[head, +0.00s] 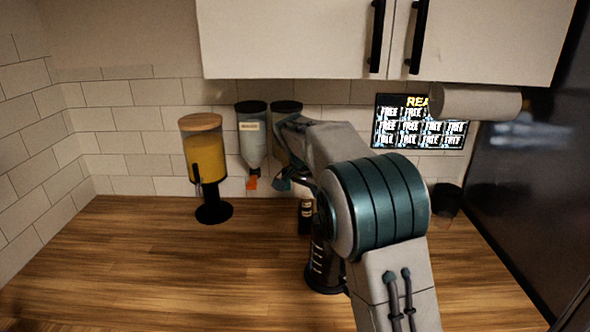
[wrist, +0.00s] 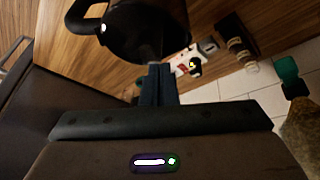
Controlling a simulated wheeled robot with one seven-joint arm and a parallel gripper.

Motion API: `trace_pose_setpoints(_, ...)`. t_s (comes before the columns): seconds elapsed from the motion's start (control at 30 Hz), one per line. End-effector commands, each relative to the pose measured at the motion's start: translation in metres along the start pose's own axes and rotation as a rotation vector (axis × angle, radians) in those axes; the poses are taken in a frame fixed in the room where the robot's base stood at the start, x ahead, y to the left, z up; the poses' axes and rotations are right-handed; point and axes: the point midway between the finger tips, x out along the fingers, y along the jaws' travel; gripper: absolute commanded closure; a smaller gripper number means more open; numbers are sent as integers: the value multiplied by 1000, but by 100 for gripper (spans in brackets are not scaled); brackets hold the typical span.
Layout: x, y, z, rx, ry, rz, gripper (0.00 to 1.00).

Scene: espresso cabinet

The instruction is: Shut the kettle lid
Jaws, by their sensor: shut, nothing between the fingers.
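The kettle (head: 321,268) is a dark vessel with pale marks on its side, standing on the wooden counter behind my arm in the head view, which hides much of it. In the wrist view the black kettle (wrist: 140,35) and its curved handle (wrist: 80,16) show at the top, cut off by the frame edge. I cannot tell how far its lid is open. My gripper (wrist: 158,70) is shut and empty, its fingertips close to the kettle's lower edge in that view. I cannot tell whether they touch. My arm hides the gripper in the head view.
A yellow-filled dispenser with wooden lid (head: 206,160) stands at left. A wall dispenser with orange nozzle (head: 251,140) hangs beside another (head: 287,106). A small dark bottle (head: 305,217) stands near the kettle. Cabinets (head: 290,40) hang above. The left counter (head: 130,265) is clear.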

Motion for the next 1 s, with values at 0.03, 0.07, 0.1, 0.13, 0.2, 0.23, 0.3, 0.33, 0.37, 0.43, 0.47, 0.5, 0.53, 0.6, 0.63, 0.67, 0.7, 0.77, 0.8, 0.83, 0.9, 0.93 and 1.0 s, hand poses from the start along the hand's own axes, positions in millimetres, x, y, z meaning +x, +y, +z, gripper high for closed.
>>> trace_pose_setpoints(0.03,-17,2,-7,3,3,-3,100)
trace_pose_setpoints(0.07,-16,-2,-6,1,3,-4,100)
trace_pose_setpoints(0.1,-17,-8,-4,1,4,-4,100)
trace_pose_setpoints(0.13,-20,-12,-3,1,4,-4,100)
trace_pose_setpoints(0.2,-27,-20,-3,2,4,-5,100)
trace_pose_setpoints(0.23,-30,-23,-3,2,4,-4,100)
trace_pose_setpoints(0.3,-38,-30,-3,2,5,-5,100)
trace_pose_setpoints(0.33,-41,-34,-3,1,5,-5,100)
trace_pose_setpoints(0.37,-43,-37,-2,1,5,-4,100)
trace_pose_setpoints(0.43,-51,-43,-3,2,6,-4,100)
trace_pose_setpoints(0.47,-53,-46,-3,2,6,-4,100)
trace_pose_setpoints(0.5,-56,-50,-2,2,6,-4,100)
trace_pose_setpoints(0.53,-59,-52,-2,2,6,-5,100)
trace_pose_setpoints(0.6,-64,-58,-2,2,5,-3,100)
trace_pose_setpoints(0.63,-67,-60,-2,2,6,-5,100)
trace_pose_setpoints(0.67,-69,-62,-2,2,5,-4,100)
trace_pose_setpoints(0.7,-71,-64,-2,2,5,-4,100)
trace_pose_setpoints(0.77,-73,-67,-1,2,5,-4,100)
trace_pose_setpoints(0.8,-75,-69,-1,2,5,-4,100)
trace_pose_setpoints(0.83,-76,-70,-1,2,5,-3,100)
trace_pose_setpoints(0.9,-77,-71,-1,3,5,-3,100)
trace_pose_setpoints(0.93,-78,-72,-1,3,4,-3,100)
trace_pose_setpoints(1.0,-78,-72,-1,3,4,-3,100)
